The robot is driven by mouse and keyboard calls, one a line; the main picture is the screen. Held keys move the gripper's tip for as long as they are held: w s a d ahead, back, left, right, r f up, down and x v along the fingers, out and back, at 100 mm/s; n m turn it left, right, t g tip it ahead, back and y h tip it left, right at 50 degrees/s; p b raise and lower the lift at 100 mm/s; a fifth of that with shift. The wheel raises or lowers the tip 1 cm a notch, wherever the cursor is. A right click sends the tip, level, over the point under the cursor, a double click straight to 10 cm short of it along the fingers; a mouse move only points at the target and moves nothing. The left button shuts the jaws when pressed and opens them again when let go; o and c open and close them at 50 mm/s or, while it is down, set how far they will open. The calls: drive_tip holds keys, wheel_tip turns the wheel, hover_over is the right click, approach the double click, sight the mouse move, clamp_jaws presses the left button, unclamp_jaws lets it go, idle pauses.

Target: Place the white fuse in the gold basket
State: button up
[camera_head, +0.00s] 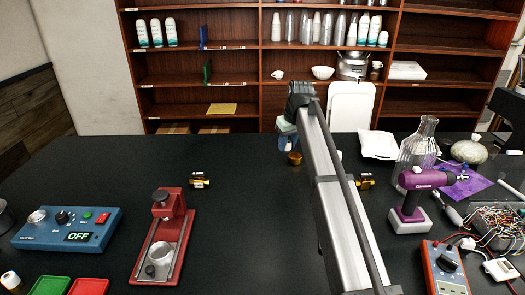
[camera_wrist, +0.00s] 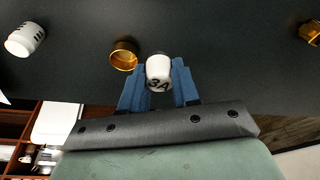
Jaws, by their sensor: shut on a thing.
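The white fuse (camera_wrist: 158,74), marked "3A", is between the blue fingers of my gripper (camera_wrist: 159,65) in the wrist view, and my gripper is shut on it. The gold basket (camera_wrist: 124,54) is a small open-topped gold cup just left of the fuse in that view, apart from it. In the head view my gripper (camera_head: 286,143) is over the far part of the black table, and the gold basket (camera_head: 295,158) shows just to its lower right.
A white cylinder with black marks (camera_wrist: 25,40) lies left of the basket in the wrist view. Gold pieces (camera_head: 200,180) and (camera_head: 365,181) lie on the black table (camera_head: 110,180). A red press (camera_head: 165,240) stands left, a purple tool (camera_head: 415,195) right. The table's middle left is clear.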

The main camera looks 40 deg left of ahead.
drive_tip(key=w+a+r+n, duration=0.1)
drive_tip(key=w+a+n, duration=0.1)
drive_tip(key=w, duration=0.6)
drive_tip(key=shift+w+a+r+n+g, duration=0.25)
drive_tip(key=shift+w+n+g, duration=0.15)
drive_tip(key=shift+n, duration=0.2)
drive_tip(key=shift+d+f+x, duration=0.1)
drive_tip(key=shift+d+x, duration=0.2)
drive_tip(key=shift+x, duration=1.05)
drive_tip(key=shift+d+f+x, duration=0.1)
drive_tip(key=shift+d+x, duration=0.25)
drive_tip(key=shift+x, duration=1)
drive_tip(key=shift+d+f+x, duration=0.1)
drive_tip(key=shift+d+x, duration=0.2)
drive_tip(key=shift+x, duration=1.05)
drive_tip(key=shift+s+r, duration=0.1)
drive_tip(key=o, duration=1.1)
